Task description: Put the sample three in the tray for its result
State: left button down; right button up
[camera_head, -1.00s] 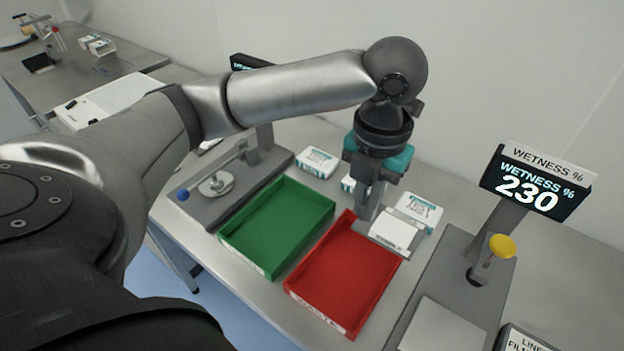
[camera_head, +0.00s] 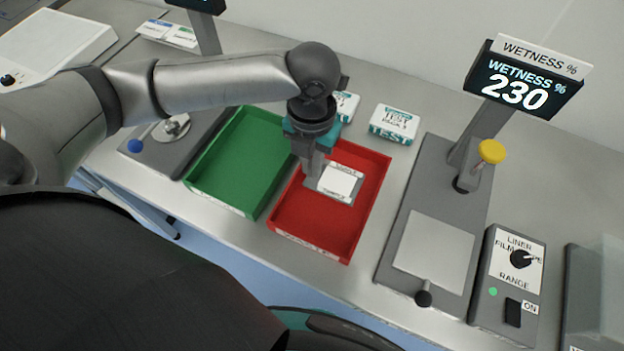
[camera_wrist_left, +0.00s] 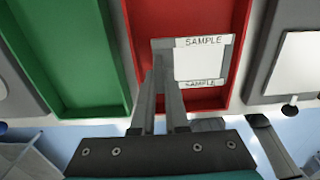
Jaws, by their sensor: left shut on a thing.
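A flat sample (camera_head: 338,184) with a white centre and grey edges is held over the red tray (camera_head: 325,231). My left gripper (camera_head: 314,178) is shut on its left edge. In the left wrist view, the sample (camera_wrist_left: 201,64) shows the word SAMPLE on its edges, and the left gripper's fingers (camera_wrist_left: 160,100) meet its left side. Whether the sample touches the tray floor cannot be told. The green tray (camera_head: 238,165) stands empty to the left of the red one. The display (camera_head: 523,85) reads WETNESS % 230. My right gripper is not in view.
A white-and-teal test pack (camera_head: 395,123) stands behind the red tray, with another (camera_head: 346,105) partly hidden by my arm. The wetness tester (camera_head: 433,248), with a yellow knob (camera_head: 491,151), and a range box (camera_head: 506,281) stand to the right.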

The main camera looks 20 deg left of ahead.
aim_at(312, 181)
pick_arm(q)
notch_tip(312, 181, down, 2)
jog(key=shift+f, duration=0.15)
notch_tip(312, 181, down, 4)
jog(key=shift+r+b, duration=0.15)
jog(key=shift+b, duration=0.25)
jog(key=c, duration=0.9)
grip_release()
notch_tip(312, 181, up, 12)
jog(key=shift+r+p, duration=0.1)
jog(key=shift+p, duration=0.8)
